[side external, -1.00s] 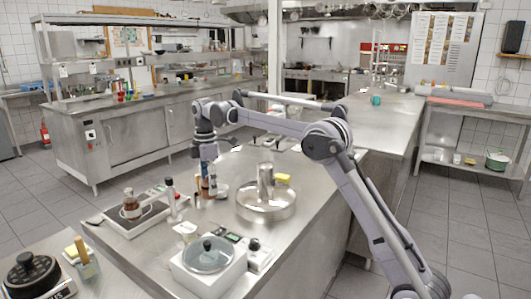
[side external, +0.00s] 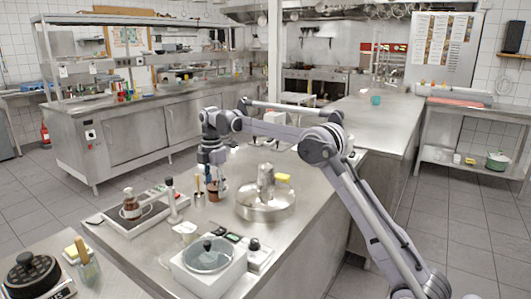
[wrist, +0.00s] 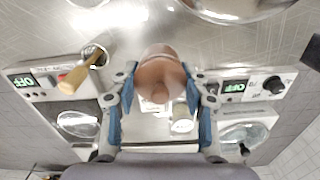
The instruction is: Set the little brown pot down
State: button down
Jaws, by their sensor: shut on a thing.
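The little brown pot (side external: 214,194) is between the fingers of my gripper (side external: 213,183), over the steel worktop (side external: 310,200). In the wrist view the pot (wrist: 158,72) is a smooth, round, reddish-brown piece. The blue-padded fingers of my gripper (wrist: 159,90) close on it from both sides. In the side view the pot hangs low, near the worktop, partly covered by the fingers. I cannot tell whether its base touches the surface.
A wooden-handled tool (wrist: 84,72) stands in a small metal cup close left of the pot. A wide steel basin (side external: 265,212) is to the right, with a yellow sponge (side external: 284,178) behind. A tray (side external: 115,226) and a white hotplate unit (side external: 210,283) are nearer the camera.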

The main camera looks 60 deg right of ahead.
aim_at(217, 215)
jog(key=shift+f, duration=3.45)
jog(key=shift+f, duration=0.15)
jog(key=c, duration=0.7)
grip_release()
jog(key=shift+o, duration=0.2)
